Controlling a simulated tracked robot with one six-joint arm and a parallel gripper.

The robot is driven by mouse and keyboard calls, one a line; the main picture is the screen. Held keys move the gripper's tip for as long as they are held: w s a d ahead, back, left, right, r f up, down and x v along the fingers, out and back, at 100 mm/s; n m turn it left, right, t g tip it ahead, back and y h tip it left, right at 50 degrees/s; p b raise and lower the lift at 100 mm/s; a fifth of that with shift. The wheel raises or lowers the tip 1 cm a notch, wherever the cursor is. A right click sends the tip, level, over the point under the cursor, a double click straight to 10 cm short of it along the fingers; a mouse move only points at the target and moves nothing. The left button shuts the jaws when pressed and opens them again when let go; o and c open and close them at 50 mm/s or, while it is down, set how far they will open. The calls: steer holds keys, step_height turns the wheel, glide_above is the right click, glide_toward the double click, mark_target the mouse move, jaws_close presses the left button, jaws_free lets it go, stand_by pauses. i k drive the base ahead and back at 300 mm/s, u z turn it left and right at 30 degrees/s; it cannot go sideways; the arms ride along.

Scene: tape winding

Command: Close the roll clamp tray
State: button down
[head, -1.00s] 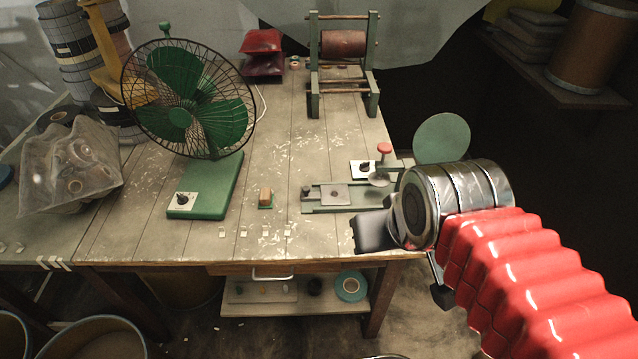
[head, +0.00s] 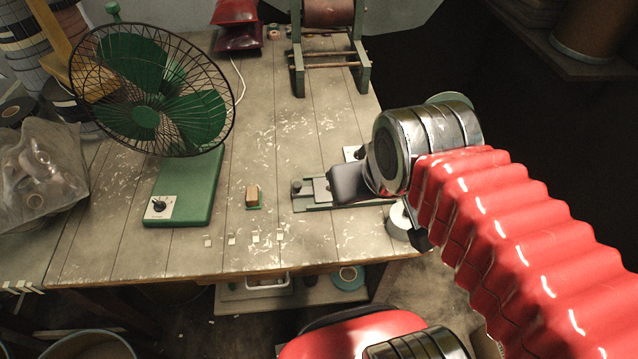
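A low green bench device (head: 330,207) lies near the right front of the wooden table. It has a flat grey plate and a small dark knob (head: 296,188) at its left end. This looks like the roll clamp and its tray, but I cannot tell how far the tray is out. My gripper (head: 385,205) is over the right part of the device and hides much of it. One dark finger-like part is in front of the plate and another points down further right. I cannot tell whether the gripper is open or touches the device.
A green caged fan (head: 150,100) stands at left on the wooden table (head: 285,135). A small brown block (head: 253,196) and several pale chips lie in front. A roller frame (head: 298,75) and a red object (head: 236,25) are at the back. A pale-rimmed container (head: 265,284) shows below the table edge.

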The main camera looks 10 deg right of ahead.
mark_target(320, 189)
steer(key=k, duration=1.3)
steer(key=u, duration=0.25)
steer(key=i, duration=0.8)
steer(key=u, duration=0.85)
steer(key=i, duration=0.8)
steer(key=u, duration=0.25)
